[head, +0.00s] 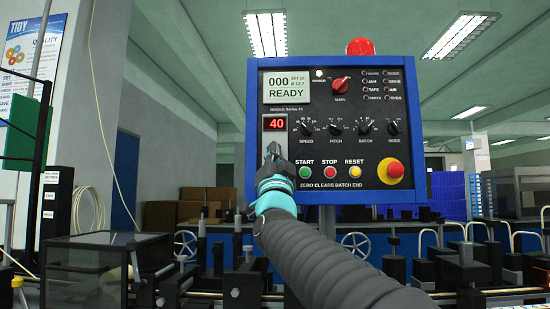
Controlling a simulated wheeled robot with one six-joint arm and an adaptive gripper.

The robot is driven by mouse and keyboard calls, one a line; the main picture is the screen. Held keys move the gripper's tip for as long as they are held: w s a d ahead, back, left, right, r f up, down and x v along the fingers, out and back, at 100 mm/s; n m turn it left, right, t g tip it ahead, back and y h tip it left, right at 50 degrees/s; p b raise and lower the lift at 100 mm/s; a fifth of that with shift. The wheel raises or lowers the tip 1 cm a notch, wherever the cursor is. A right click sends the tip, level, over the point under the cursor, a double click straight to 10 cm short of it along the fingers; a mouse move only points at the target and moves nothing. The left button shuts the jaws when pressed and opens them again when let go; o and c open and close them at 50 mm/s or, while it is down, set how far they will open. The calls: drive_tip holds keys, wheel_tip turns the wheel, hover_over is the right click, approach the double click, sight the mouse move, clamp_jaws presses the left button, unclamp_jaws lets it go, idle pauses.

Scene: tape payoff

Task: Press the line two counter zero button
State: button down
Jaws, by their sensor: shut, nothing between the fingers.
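A control panel (345,170) with a blue frame and black face stands upright in the middle of the head view. A small counter (275,124) on its left side shows 40 in red digits. My gripper (272,149) is shut and empty, with its fingertips just below this counter, in front of the panel face. I cannot tell whether the fingertips touch the panel. No zero button is clearly visible; the area under the counter is hidden behind my gripper. A label at the panel's bottom (331,184) reads "ZERO CLEARS BATCH END".
Green start (305,172), red stop (330,172) and yellow reset (355,172) buttons sit right of my gripper. A red emergency knob (394,170) is at lower right. A display (287,86) reads "000 READY". Four dials and a red main switch (341,85) are above.

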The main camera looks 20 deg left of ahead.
drive_tip(key=shift+s+d+b, duration=0.25)
drive_tip(key=shift+s+b, duration=0.3)
drive_tip(key=shift+s, duration=0.55)
drive_tip(key=shift+s+d+b, duration=0.25)
drive_tip(key=shift+s+b, duration=0.3)
drive_tip(key=shift+s, duration=0.55)
